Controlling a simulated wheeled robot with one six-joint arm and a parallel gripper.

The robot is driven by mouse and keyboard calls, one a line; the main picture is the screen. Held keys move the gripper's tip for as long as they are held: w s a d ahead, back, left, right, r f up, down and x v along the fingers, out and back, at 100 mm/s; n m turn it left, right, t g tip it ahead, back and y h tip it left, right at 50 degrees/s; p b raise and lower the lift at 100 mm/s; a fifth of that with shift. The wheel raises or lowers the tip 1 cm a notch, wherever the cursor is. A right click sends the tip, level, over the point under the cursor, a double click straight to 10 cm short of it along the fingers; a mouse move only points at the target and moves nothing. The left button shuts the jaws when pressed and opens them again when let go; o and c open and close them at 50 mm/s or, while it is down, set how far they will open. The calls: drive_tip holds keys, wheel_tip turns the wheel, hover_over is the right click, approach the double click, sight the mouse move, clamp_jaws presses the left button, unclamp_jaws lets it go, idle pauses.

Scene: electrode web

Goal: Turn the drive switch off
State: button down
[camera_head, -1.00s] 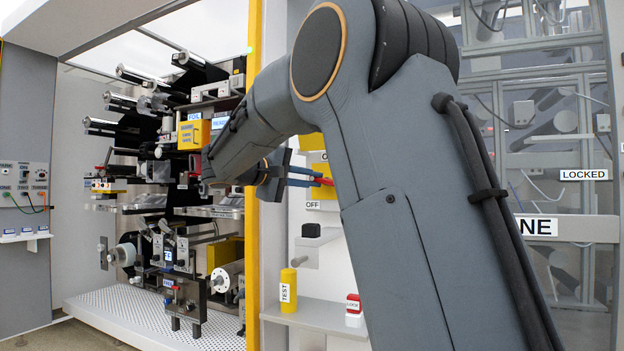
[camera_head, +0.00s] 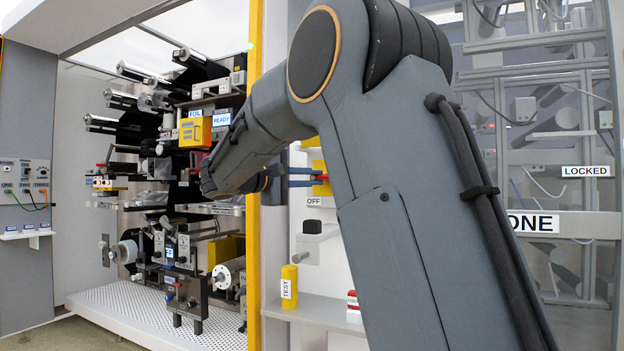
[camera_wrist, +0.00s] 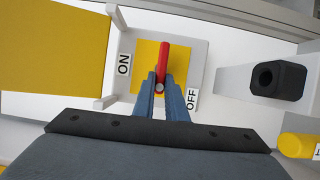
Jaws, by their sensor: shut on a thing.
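The drive switch has a red handle (camera_wrist: 164,60) over a yellow plate (camera_wrist: 147,55). An ON label (camera_wrist: 124,64) is left of it and an OFF label (camera_wrist: 192,99) is at the lower right in the wrist view. My gripper (camera_wrist: 163,88) is shut on the red handle, with one blue-grey finger on each side. In the head view, my gripper (camera_head: 302,177) reaches the red handle (camera_head: 321,178) from the left, above the OFF label (camera_head: 313,201). My arm hides much of the switch there. The handle's exact setting cannot be told.
A yellow panel (camera_wrist: 50,50) is left of the switch in the wrist view. In the head view, a yellow TEST cylinder (camera_head: 289,287) and a red-and-white LOCK item (camera_head: 353,303) stand on a shelf below.

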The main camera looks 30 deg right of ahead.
drive_tip(key=c, duration=1.8)
unclamp_jaws()
drive_tip(key=v, duration=0.8)
